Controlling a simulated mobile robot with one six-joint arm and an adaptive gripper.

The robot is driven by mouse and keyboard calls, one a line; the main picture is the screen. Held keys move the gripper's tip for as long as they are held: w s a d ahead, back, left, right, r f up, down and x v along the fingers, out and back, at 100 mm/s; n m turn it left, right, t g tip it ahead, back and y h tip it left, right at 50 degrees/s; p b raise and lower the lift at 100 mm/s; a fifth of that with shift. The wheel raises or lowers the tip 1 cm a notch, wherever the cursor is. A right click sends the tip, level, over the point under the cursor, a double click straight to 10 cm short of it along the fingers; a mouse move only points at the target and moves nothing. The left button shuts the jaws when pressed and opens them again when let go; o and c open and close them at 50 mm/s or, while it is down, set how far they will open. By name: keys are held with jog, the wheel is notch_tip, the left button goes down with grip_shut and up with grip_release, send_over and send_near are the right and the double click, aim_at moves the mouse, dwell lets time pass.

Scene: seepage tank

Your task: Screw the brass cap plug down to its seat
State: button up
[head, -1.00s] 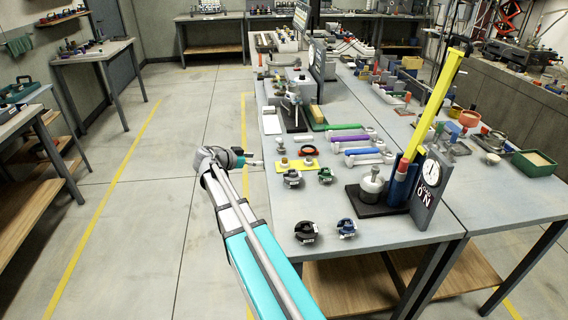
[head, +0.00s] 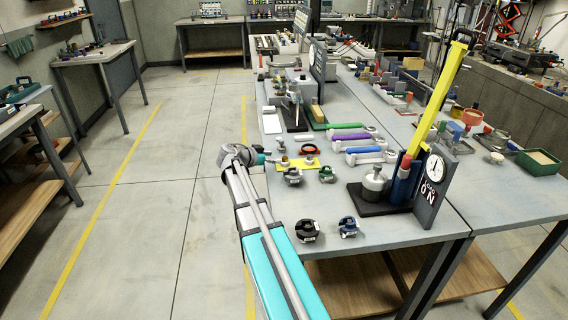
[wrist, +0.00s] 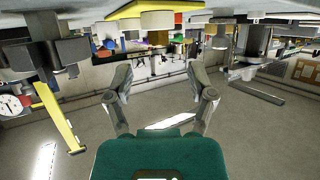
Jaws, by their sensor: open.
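A yellow plate (head: 297,167) lies near the left edge of the long grey table and carries small brass-coloured round pieces. One brass piece (head: 284,160), likely the cap plug, is at its left end; another (head: 309,160) is at its right. They are too small to tell if either is seated. My gripper (head: 273,160) is just left of the plate, low and level, its tips close to the left piece. In the wrist view, which looks upside down, my gripper (wrist: 163,92) has its fingers apart with nothing between. The yellow plate (wrist: 130,9) and a tan cylinder (wrist: 158,19) show above them.
Black (head: 293,175) and green (head: 327,174) handled parts stand in front of the plate, with black (head: 307,231) and blue (head: 348,227) ones nearer. An orange ring (head: 309,149) lies behind. A dial stand (head: 433,185) with a yellow lever is at right. The floor left is clear.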

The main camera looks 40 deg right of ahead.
aim_at(283, 157)
jog(key=shift+d, duration=0.1)
dwell(0.3)
jog(key=b+x, duration=0.1)
jog(key=x, duration=0.2)
jog(key=shift+d+f+b, duration=0.1)
jog(key=shift+f+b, duration=0.15)
jog(key=shift+b, duration=0.05)
jog(key=shift+x, duration=0.9)
jog(key=shift+r, duration=0.15)
grip_shut()
